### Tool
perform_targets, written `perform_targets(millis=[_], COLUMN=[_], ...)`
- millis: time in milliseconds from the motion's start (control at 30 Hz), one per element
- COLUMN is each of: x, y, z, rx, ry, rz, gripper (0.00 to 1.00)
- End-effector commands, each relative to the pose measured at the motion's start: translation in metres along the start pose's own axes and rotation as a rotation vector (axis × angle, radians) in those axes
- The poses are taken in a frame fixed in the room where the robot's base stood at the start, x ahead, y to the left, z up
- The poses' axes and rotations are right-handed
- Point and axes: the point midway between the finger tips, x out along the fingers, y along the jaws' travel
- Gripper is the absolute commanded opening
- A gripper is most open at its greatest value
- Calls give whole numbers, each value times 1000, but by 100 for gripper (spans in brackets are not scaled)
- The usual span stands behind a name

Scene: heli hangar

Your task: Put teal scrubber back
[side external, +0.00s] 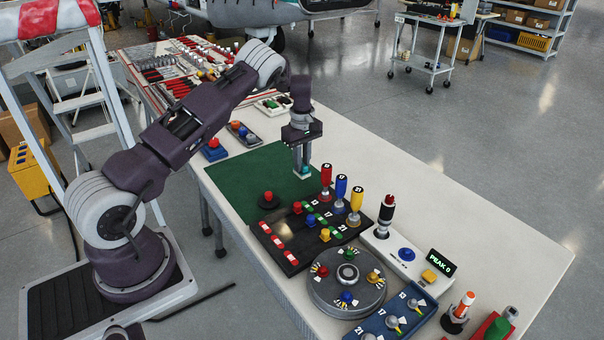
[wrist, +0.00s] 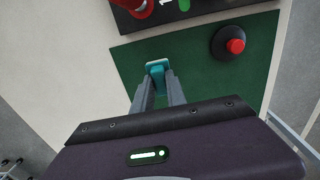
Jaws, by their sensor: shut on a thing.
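My gripper (side external: 302,166) is above the right part of the green mat (side external: 240,182), its fingers pointing down. It is shut on the teal scrubber (side external: 306,171), whose small body shows at the fingertips. In the wrist view the teal scrubber (wrist: 157,69) sits between the fingertips of my gripper (wrist: 160,84), with a pale edge at its far end. Behind it in that view is the green mat (wrist: 196,62). I cannot tell whether the scrubber touches the mat or hangs just above it.
A black round base with a red knob (side external: 268,200) stands on the mat; it also shows in the wrist view (wrist: 233,46). A black board (side external: 290,262) with coloured handles lies in front. A grey turntable (side external: 322,297) is nearer. Small trays (side external: 245,139) lie behind the mat. The table's right side is clear.

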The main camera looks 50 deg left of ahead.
Motion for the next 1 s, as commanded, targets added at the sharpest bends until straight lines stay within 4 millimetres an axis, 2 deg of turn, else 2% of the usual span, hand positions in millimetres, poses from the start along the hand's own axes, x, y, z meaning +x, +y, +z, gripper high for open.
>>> perform_targets(millis=[200,500,533,633,900,1000], x=[35,37,37,37,37,30], y=[-1,0,0,0,0,0], z=[0,0,0,0,0,0], rx=[0,0,0,0,0,0], ry=[-1,0,0,0,0,0], rz=[-2,-1,-1,-1,-1,0], gripper=[0,0,19,39,39,39])
